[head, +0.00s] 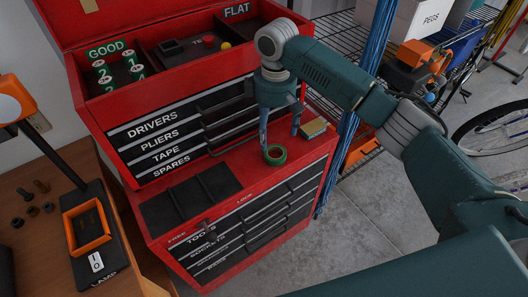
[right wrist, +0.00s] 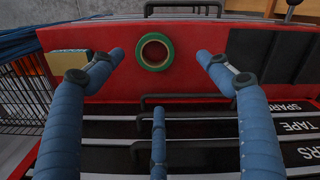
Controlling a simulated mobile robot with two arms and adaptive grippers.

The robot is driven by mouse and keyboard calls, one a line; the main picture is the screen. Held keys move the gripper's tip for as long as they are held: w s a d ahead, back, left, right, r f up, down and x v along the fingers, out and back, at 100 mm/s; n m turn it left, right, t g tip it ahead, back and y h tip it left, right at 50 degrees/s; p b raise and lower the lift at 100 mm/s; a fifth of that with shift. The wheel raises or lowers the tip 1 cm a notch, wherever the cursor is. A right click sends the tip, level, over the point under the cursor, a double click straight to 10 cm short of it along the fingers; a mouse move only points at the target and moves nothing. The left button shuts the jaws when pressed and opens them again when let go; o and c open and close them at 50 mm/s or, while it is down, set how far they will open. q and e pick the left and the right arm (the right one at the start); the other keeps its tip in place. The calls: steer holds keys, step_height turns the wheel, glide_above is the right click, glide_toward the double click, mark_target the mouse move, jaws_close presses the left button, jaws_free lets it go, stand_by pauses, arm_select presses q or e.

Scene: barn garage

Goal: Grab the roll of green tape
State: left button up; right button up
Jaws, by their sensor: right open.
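The roll of green tape (head: 275,154) lies flat on the red ledge of the tool chest (head: 225,165), in front of the upper drawers. In the right wrist view the roll (right wrist: 154,40) shows as a green ring with a pale inner core, between and a little beyond my fingertips. My right gripper (head: 278,132) points down over the ledge behind the roll. Its blue fingers (right wrist: 160,62) are spread wide and hold nothing; no contact with the roll shows. My left gripper is not in view.
A small yellowish block (head: 313,128) lies on the ledge right of the roll. A black mat (head: 190,197) covers the ledge's left part. Drawer handles (head: 228,110) stick out close to my right gripper. A wire shelf (head: 345,35) and blue strands (head: 372,50) stand at the right.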

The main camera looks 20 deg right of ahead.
mark_target(276, 152)
steer(key=f, duration=0.2)
steer(key=d+f, duration=0.1)
steer(key=shift+d+f+p, duration=0.15)
steer(key=shift+f+p, duration=0.2)
steer(key=shift+f, duration=0.25)
step_height(276, 152, down, 4)
steer(key=shift+f+p, duration=0.1)
steer(key=shift+p, duration=1.15)
steer(key=shift+f, duration=0.45)
steer(key=shift+c, duration=0.6)
steer(key=c, duration=1.1)
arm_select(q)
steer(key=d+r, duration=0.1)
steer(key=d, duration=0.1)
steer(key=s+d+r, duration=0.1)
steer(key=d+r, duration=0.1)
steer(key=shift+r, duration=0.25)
